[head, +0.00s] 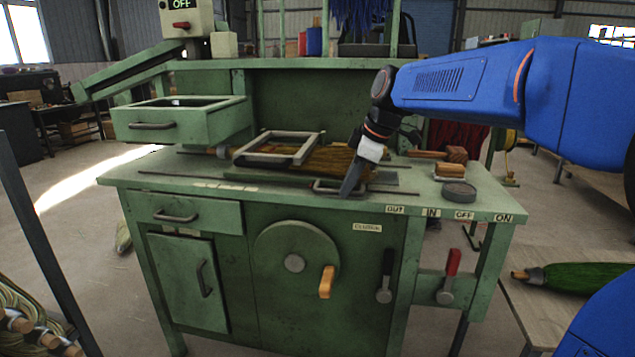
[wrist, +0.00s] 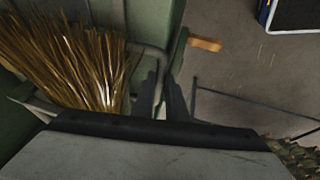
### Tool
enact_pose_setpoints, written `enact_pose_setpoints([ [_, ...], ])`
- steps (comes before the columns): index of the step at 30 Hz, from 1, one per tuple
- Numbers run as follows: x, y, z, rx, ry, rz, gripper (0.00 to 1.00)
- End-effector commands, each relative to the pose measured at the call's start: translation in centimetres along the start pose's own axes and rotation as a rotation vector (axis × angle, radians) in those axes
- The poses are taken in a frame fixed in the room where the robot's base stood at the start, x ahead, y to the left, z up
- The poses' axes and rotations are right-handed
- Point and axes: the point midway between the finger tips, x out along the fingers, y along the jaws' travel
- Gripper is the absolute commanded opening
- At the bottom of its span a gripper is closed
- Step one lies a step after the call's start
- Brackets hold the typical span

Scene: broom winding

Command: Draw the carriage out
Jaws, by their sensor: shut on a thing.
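The carriage is a low dark plate on the green bench top (head: 130,178), with straw bristles (head: 332,160) lying over it under a pale rectangular frame (head: 278,149). A dark bar handle (head: 322,186) shows at its front edge. My gripper (head: 350,188) comes down from the right and is shut on this handle. In the wrist view, the two dark fingers of my gripper (wrist: 162,98) stand close together beside the bristles (wrist: 75,65).
Rails run along the bench top on both sides. A wooden handle (head: 440,154), a small block (head: 450,171) and a round dark tin (head: 459,192) lie at the right. A crank wheel (head: 296,254), a black lever (head: 385,276) and a red-handled lever (head: 450,276) are on the front.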

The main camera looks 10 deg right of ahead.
Motion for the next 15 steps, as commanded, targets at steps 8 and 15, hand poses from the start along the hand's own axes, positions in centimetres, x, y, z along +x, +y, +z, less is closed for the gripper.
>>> enact_pose_setpoints([
  [8,-2.5,0.1,6.1,0.006,-0.001,0.001,0.0],
  [15,-4.0,0.1,9.7,0.004,-0.001,0.001,0.0],
])
